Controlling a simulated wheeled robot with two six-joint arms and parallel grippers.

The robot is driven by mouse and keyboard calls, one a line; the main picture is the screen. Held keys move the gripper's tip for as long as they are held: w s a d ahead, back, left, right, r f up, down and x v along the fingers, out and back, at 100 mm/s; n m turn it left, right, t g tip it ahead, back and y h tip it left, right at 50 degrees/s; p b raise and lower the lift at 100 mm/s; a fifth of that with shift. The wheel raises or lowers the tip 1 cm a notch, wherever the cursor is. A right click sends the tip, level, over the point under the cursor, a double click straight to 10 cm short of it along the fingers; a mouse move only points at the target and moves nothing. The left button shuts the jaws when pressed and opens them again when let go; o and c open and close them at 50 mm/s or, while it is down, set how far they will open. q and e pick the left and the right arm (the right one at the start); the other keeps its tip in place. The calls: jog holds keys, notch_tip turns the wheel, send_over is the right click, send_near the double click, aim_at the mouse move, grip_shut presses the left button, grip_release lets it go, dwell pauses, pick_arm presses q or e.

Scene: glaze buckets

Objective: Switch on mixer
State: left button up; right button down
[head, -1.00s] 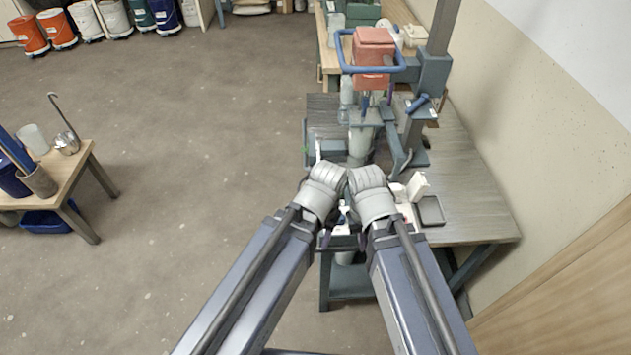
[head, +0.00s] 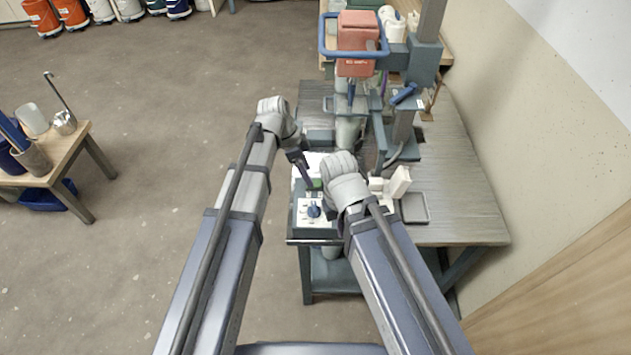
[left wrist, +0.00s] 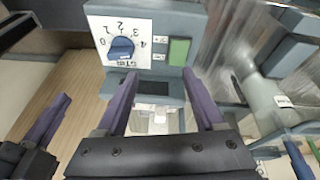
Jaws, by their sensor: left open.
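The mixer (head: 357,60) has a red motor head with a blue handle loop on a grey column at the table's far end. A control box (head: 303,228) with a white panel and blue knob (head: 314,211) stands at the near left. In the left wrist view the box has a blue knob (left wrist: 121,47) on a numbered dial and a green switch (left wrist: 179,52). My left gripper (left wrist: 162,92) is open, its purple fingers apart and pointing toward the box, with nothing between them. My right gripper (head: 345,185) is right of the box; its fingers are hidden in the head view.
The grey worktable (head: 455,185) holds a dark tray (head: 414,208) and white pieces beside my right wrist. One finger of another gripper shows at the left wrist view's left edge. A small wooden table (head: 60,160) stands far left. The floor between is clear.

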aim_at(318, 183)
pick_arm(q)
jog(key=w+f+b, duration=0.1)
jog(key=f+b, duration=0.1)
jog(key=w+d+f+m+b, duration=0.1)
jog(key=f+b, duration=0.1)
jog(key=b, duration=0.1)
jog(key=w+d+f+m+b, duration=0.1)
jog(key=f+b, duration=0.1)
jog(key=f, duration=0.1)
jog(key=shift+d+f+h, duration=0.1)
jog(key=shift+d+h, duration=0.15)
jog(key=shift+h, duration=0.15)
dwell(0.3)
grip_shut()
dwell(0.4)
